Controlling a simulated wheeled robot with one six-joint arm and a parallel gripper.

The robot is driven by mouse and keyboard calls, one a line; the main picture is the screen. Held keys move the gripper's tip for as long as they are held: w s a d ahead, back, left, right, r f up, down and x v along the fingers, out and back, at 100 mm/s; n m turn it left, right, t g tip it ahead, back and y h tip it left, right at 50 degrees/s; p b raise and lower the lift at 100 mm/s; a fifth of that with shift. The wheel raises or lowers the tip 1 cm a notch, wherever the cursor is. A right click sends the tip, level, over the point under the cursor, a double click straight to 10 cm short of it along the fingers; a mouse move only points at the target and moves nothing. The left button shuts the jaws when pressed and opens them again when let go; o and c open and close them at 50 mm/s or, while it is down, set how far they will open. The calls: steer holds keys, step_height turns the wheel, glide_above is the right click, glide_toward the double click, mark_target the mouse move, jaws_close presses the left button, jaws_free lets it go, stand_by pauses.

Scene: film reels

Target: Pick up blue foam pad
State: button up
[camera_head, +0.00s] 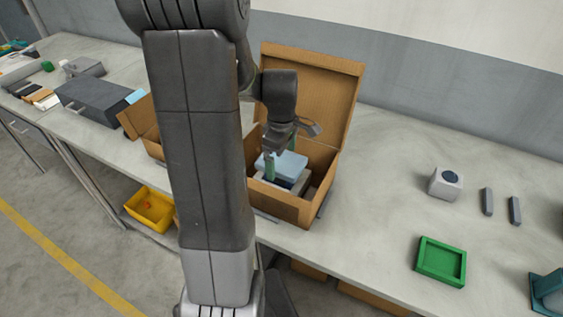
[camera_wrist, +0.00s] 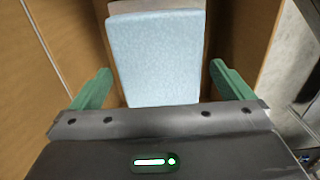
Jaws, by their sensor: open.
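The blue foam pad (camera_head: 284,164) is a pale blue block inside an open cardboard box (camera_head: 272,201). It lies on top of other things in the box. In the wrist view the pad (camera_wrist: 156,55) fills the upper middle, between and beyond the two green fingers. My gripper (camera_wrist: 162,88) is open, with one finger to the left and one to the right of the pad, apart from it. In the head view my gripper (camera_head: 281,155) reaches down into the box at the pad. The pad's underside is hidden.
The box's raised lid (camera_head: 315,90) stands behind, and its walls are close on both sides. A green tray (camera_head: 441,262), a grey block with a dark round top (camera_head: 445,183) and two grey bars lie to the right. A dark drawer box (camera_head: 92,101) stands left.

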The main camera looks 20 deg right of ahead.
steer(key=shift+c, duration=0.2)
steer(key=c, duration=0.9)
